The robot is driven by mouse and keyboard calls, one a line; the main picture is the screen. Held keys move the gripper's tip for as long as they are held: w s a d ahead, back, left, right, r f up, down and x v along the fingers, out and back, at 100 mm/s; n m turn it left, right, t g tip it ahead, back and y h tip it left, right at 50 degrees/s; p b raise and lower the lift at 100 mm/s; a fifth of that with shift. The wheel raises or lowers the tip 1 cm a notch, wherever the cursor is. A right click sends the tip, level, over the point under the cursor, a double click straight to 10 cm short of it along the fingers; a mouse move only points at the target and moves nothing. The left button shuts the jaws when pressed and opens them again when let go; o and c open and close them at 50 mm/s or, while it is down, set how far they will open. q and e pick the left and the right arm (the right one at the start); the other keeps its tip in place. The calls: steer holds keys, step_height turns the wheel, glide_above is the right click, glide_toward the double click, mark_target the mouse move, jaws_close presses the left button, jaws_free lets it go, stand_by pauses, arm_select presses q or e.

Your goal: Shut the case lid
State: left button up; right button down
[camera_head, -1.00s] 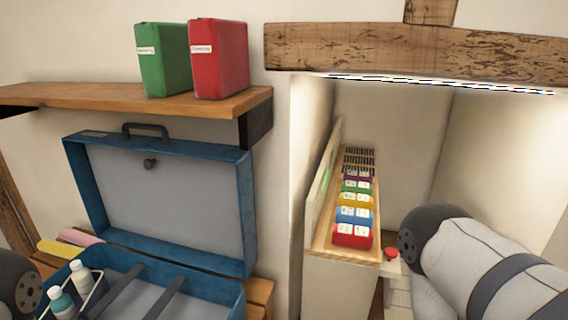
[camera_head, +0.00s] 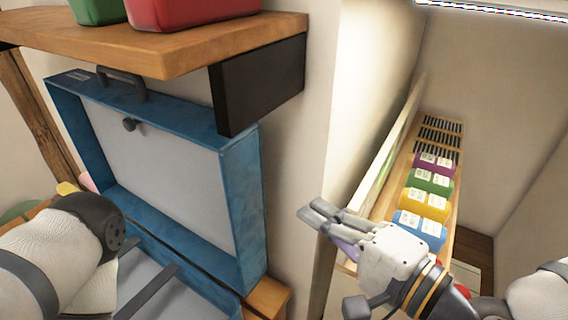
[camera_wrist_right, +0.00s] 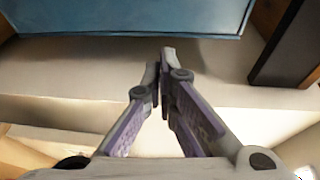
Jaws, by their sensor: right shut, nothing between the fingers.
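The blue case stands open on a wooden surface below a shelf. Its lid (camera_head: 243,190) is raised upright, grey inside, with a dark handle (camera_head: 120,82) on its top edge. The case base (camera_head: 150,285) lies open below, partly hidden by my left arm. My right gripper (camera_head: 310,214) is shut and empty. It points left, to the right of the lid and apart from it. The wrist view shows the closed fingertips (camera_wrist_right: 161,62) with a blue face of the case (camera_wrist_right: 130,15) beyond them. My left gripper is out of view.
The wooden shelf (camera_head: 165,42) with its black bracket (camera_head: 260,85) overhangs the lid. Right of the wall, a wooden rack (camera_head: 455,215) holds coloured blocks behind my right gripper.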

steer(key=w+a+r+t, duration=0.1)
steer(key=w+a+r, duration=0.1)
steer(key=w+a, duration=0.3)
steer(key=w, duration=0.3)
steer(key=shift+w+a+r, duration=0.3)
steer(key=shift+w+a, duration=0.05)
steer(key=shift+a, duration=0.05)
steer(key=shift+s, duration=0.1)
